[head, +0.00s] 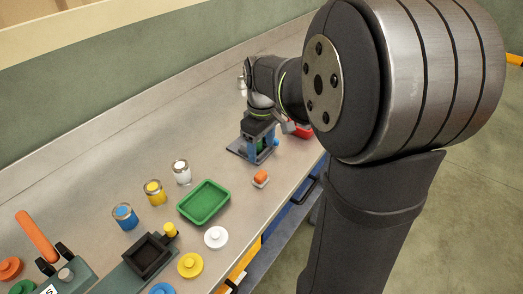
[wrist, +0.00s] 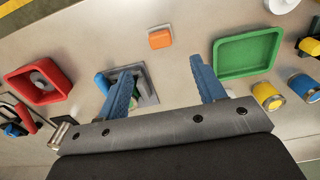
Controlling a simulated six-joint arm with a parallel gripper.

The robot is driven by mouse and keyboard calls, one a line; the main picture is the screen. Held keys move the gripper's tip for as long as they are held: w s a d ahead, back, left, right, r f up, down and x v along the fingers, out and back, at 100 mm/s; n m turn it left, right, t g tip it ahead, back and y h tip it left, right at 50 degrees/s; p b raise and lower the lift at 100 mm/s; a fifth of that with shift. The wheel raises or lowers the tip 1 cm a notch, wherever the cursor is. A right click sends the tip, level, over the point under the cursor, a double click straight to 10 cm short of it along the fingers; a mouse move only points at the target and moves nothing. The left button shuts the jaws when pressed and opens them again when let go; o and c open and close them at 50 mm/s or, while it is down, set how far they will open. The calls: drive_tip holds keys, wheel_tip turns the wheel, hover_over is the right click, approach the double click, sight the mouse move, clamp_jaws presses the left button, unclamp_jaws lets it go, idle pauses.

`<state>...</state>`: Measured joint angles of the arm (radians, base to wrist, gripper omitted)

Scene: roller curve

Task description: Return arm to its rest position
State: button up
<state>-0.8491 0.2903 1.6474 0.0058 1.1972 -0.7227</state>
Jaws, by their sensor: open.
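My gripper (head: 262,157) is at the far part of the bench in the head view, partly hidden by my own arm. In the wrist view its two blue fingers (wrist: 162,68) are spread apart with nothing between them. The left finger overlaps a grey fixture plate (wrist: 148,88) and hides part of it. A small green part and a blue piece (wrist: 102,82) show beside that finger. Whether the fingers touch the fixture I cannot tell.
An orange block (head: 261,177) lies near the front edge. A green tray (head: 205,202), several paint cans, a dark square holder (head: 148,255) and round knobs stand nearer. A red tray (wrist: 38,80) is left in the wrist view. Bare bench surrounds the orange block.

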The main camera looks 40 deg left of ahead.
sight(261, 175)
wheel_tip(261, 175, down, 13)
drive_tip(key=shift+r, duration=2.35)
